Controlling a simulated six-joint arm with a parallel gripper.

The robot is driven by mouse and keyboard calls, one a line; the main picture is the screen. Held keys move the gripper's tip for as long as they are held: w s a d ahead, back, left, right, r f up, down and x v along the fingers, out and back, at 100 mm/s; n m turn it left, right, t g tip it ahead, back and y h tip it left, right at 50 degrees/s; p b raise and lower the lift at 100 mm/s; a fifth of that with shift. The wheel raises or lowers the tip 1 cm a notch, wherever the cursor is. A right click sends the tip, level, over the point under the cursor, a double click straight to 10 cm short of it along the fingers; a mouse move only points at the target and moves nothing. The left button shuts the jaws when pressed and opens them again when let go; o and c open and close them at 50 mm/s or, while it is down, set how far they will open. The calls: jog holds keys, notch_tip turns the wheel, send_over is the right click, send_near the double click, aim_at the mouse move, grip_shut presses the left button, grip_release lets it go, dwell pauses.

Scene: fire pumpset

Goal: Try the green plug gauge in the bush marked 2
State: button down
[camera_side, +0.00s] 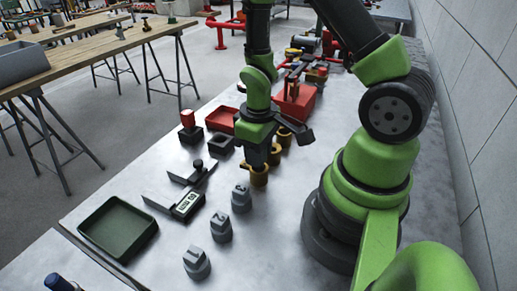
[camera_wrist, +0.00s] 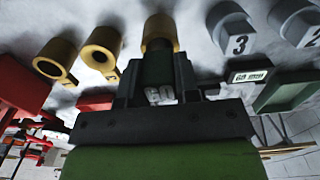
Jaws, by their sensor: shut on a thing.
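My gripper (camera_side: 268,152) is shut on the green plug gauge (camera_wrist: 158,70), which points down and shows white figures that look like 60. In the wrist view its far end meets a bronze bush (camera_wrist: 159,30); that bush (camera_side: 259,176) stands right below my gripper in the side view. I cannot tell whether the gauge is inside it or only above it. The grey piece marked 2 (camera_wrist: 302,28) is at the right edge of the wrist view, beyond the grey piece marked 3 (camera_wrist: 232,32). Two more bronze bushes (camera_wrist: 102,50) (camera_wrist: 55,62) stand to the left.
In the side view, three grey pieces (camera_side: 221,228) stand in a row in front of the bushes. A caliper (camera_side: 187,204) and a dark green tray (camera_side: 118,228) lie left. A red-topped gauge (camera_side: 188,120), a black block (camera_side: 221,145) and red trays (camera_side: 296,103) stand behind.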

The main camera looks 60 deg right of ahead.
jog(key=shift+f, duration=0.65)
dwell(0.3)
jog(key=shift+r, duration=0.2)
dwell(1.1)
jog(key=shift+r, duration=3.1)
